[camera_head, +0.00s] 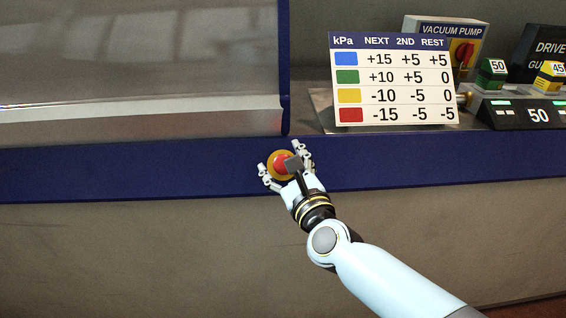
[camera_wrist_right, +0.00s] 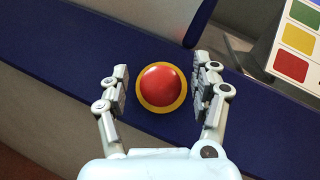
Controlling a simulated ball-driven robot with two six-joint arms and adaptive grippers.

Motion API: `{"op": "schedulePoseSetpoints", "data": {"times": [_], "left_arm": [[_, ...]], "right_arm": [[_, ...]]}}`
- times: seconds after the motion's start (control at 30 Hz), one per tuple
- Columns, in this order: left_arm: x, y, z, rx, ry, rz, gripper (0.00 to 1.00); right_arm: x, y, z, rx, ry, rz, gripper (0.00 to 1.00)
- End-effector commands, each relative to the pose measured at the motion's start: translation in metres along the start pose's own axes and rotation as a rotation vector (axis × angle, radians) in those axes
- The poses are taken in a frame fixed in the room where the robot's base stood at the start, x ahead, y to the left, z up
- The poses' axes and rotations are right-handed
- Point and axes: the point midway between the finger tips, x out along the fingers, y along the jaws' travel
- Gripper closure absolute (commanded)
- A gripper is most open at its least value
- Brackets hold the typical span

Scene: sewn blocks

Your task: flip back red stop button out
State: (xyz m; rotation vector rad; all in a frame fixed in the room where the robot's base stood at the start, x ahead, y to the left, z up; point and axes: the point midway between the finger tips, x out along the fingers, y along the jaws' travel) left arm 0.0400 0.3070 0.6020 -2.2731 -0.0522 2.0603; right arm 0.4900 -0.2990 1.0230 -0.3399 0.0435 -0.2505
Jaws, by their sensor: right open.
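The red stop button (camera_head: 279,163) sits on a round yellow base on the dark blue front rail (camera_head: 160,174). In the right wrist view, the red button (camera_wrist_right: 161,85) shows whole, with its yellow ring around it. My right gripper (camera_head: 285,158) is open, with one finger on each side of the button. In the wrist view the fingers of my right gripper (camera_wrist_right: 163,88) stand apart from the yellow ring, with the right finger closer to it. I cannot tell the button's height from its base. My left gripper is not in view.
A kPa chart board (camera_head: 394,80) stands behind the rail at right. A vacuum pump box (camera_head: 447,42) with a red switch is behind it. A scale reading 50 (camera_head: 537,115) and numbered blocks are at far right. A clear panel (camera_head: 140,70) covers the left.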

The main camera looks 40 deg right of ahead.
Motion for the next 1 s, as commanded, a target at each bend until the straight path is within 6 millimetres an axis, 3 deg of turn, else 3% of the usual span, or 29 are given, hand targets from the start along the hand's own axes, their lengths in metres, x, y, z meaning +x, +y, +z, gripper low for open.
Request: {"op": "schedulePoseSetpoints", "data": {"times": [0.23, 0.5, 0.7, 1.0], "left_arm": [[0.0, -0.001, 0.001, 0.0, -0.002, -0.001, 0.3], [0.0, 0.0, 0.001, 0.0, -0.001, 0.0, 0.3], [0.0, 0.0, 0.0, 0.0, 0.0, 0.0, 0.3], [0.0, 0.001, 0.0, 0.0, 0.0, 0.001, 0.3]], "right_arm": [[-0.017, 0.0, -0.001, 0.0, 0.002, 0.001, 0.36], [-0.077, 0.0, -0.001, 0.0, 0.004, 0.001, 0.36], [-0.11, 0.0, -0.001, 0.0, 0.003, 0.0, 0.36], [-0.12, 0.0, 0.0, 0.0, 0.0, 0.0, 0.36]]}}
